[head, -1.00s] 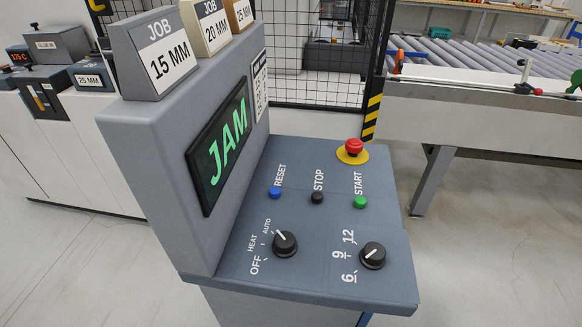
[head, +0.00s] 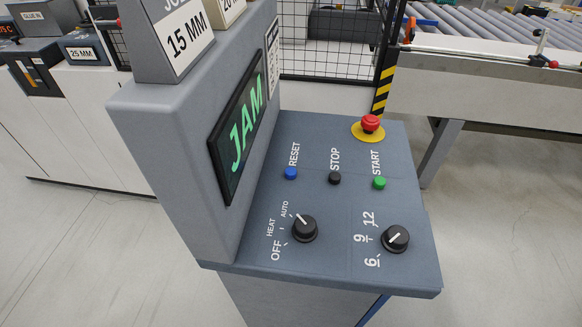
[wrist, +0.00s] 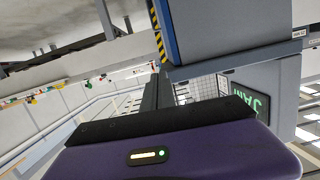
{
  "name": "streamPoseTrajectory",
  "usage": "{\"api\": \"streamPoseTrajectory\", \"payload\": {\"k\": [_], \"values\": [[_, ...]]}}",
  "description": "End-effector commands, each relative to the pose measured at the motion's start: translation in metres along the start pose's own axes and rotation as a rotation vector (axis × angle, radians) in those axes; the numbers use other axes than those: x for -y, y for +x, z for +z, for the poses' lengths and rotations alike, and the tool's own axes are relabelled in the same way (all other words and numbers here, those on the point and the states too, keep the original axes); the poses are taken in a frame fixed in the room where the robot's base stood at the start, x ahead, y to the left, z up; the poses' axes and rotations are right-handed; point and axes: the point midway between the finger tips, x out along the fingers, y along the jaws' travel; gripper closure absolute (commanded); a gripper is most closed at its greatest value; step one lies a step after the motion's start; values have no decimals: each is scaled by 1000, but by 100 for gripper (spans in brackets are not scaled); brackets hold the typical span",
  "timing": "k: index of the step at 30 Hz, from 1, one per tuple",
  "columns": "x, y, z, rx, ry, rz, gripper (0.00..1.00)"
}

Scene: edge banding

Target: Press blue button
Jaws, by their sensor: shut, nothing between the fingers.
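The blue button (head: 290,173) sits under the RESET label on the sloped grey panel (head: 340,208) of the console in the head view. The black STOP button (head: 335,178) and green START button (head: 379,183) are to its right. The console screen (head: 237,136) reads JAM in green. My gripper is not in the head view. In the wrist view my gripper (wrist: 160,80) shows its dark fingers, shut and empty, beyond its purple body. The console (wrist: 232,30) appears rotated there, with its JAM screen (wrist: 252,99) at right. The blue button is not visible there.
A red emergency stop (head: 370,124) on a yellow base stands at the panel's back right. Two black knobs (head: 304,228) (head: 396,239) are at the front. A mesh fence (head: 330,40) and roller conveyor (head: 480,35) are behind. Floor at the right is clear.

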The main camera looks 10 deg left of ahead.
Motion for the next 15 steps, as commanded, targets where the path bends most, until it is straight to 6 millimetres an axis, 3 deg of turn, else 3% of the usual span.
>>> {"api": "streamPoseTrajectory", "payload": {"k": [15], "values": [[62,163,-144,-308,147,-84,100]]}}
